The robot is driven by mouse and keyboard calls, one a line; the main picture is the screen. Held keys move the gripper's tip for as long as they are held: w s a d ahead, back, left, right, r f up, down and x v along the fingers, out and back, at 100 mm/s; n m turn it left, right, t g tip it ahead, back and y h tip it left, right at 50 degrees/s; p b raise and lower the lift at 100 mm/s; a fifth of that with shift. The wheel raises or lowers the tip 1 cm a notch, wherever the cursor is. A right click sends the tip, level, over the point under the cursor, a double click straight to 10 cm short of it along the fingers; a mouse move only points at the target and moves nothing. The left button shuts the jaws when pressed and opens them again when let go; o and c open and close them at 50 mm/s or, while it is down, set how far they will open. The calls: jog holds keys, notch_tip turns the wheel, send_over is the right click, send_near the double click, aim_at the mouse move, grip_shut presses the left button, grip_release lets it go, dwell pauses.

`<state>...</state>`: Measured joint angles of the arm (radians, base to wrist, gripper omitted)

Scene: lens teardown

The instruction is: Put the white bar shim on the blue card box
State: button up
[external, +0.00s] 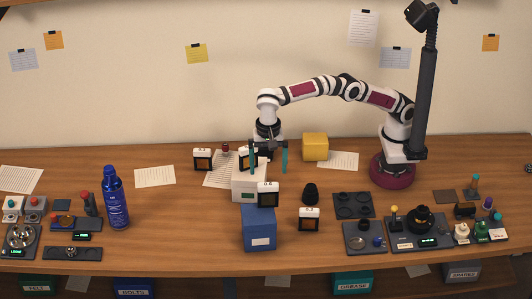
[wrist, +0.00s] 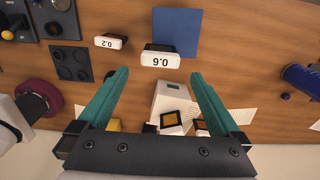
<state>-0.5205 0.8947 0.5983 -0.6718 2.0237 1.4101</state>
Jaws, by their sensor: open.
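The blue card box (external: 258,236) stands near the front middle of the table; its flat blue top (wrist: 177,30) shows beyond my fingers in the wrist view. I cannot pick out the white bar shim for certain. A black piece with a white bar marked 0.6 (wrist: 160,60) shows just past my fingertips, close to the blue box's rear edge. It also shows in the external view (external: 268,194); its support is unclear. My gripper (external: 268,170) is open, fingers pointing down above the white box (external: 246,188). In the wrist view, nothing is between its fingertips (wrist: 159,76).
Similar framed pieces stand at left (external: 203,159), right (external: 309,219) and by my gripper (external: 247,158). A black knob (external: 310,193) is right of the boxes. A blue bottle (external: 115,198) stands left, a yellow box (external: 315,147) behind. Table left of the blue box is clear.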

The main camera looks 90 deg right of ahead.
jog(key=s+d+r+n, duration=0.3)
jog(key=s+d, duration=0.4)
jog(key=d, duration=0.1)
jog(key=s+d+r+n, duration=0.35)
jog(key=s+d, duration=0.25)
jog(key=d, duration=0.3)
jog(key=s+d+f+n, duration=0.2)
jog(key=s+f, duration=0.1)
jog(key=s, duration=0.3)
jog(key=s+d+f+n+y, duration=0.1)
jog(key=s+d+f+n, duration=0.1)
jog(key=s, duration=0.5)
jog(key=s+d+f+n, duration=0.2)
jog(key=s+f, duration=0.2)
jog(key=s, duration=0.3)
jog(key=shift+f+y, duration=0.4)
